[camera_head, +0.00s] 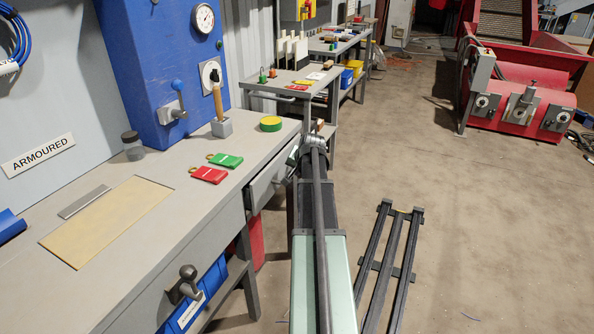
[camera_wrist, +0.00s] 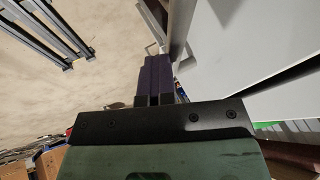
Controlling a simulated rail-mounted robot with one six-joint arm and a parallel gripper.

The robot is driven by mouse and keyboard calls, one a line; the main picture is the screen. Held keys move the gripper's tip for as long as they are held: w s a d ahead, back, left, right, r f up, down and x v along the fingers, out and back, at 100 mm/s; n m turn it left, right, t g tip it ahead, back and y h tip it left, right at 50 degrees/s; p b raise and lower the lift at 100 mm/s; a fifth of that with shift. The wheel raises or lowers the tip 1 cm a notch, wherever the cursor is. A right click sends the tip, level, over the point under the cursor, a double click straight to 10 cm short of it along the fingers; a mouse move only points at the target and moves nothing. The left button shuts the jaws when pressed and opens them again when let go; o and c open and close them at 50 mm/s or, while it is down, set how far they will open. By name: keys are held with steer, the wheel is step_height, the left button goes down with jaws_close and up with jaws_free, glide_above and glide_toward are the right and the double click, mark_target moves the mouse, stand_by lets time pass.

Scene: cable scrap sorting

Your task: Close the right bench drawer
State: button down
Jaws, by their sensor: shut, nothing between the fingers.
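The right bench drawer (camera_head: 272,178) is under the far right end of the grey workbench (camera_head: 145,255) in the head view. Its grey front seems to stand slightly out from the bench edge; how far I cannot tell. My gripper is beside this drawer at the far end of my arm, its fingers largely hidden there. In the wrist view the dark fingers of my gripper (camera_wrist: 154,78) are together and empty. A thin grey bar, perhaps the drawer's handle, (camera_wrist: 152,48) shows just beyond the fingertips. Contact with the drawer is unclear.
Red (camera_head: 210,175) and green (camera_head: 226,160) tags, a yellow-green tape roll (camera_head: 270,124) and a wooden-handled tool (camera_head: 219,110) are on the bench. A blue machine (camera_head: 155,60) stands behind. Black floor rails (camera_head: 390,265) lie to the right, with open floor beyond.

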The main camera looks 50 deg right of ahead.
steer(key=shift+w+r, duration=0.15)
steer(key=shift+w, duration=0.05)
steer(key=s+a+r+p, duration=0.1)
steer(key=s+r+p, duration=0.7)
steer(key=s+p, duration=0.1)
steer(key=shift+a+r, duration=0.15)
steer(key=shift+r, duration=0.25)
steer(key=shift+s, duration=0.1)
steer(key=a+r+n+g+y+p, duration=0.1)
steer(key=a+r+n+p, duration=0.3)
steer(key=a, duration=1.3)
steer(key=w+a+r+n+g+y+p, duration=0.1)
steer(key=a+r+n+g+p, duration=0.2)
steer(key=a, duration=1.4)
steer(key=a+r+n+g+p, duration=0.2)
steer(key=a+r+n+p, duration=0.2)
steer(key=a, duration=1.3)
steer(key=n+p, duration=0.3)
steer(key=shift+w+a+r+y+p, duration=0.15)
steer(key=shift+w+r+y+p, duration=0.15)
steer(key=shift+r+y+p, duration=0.1)
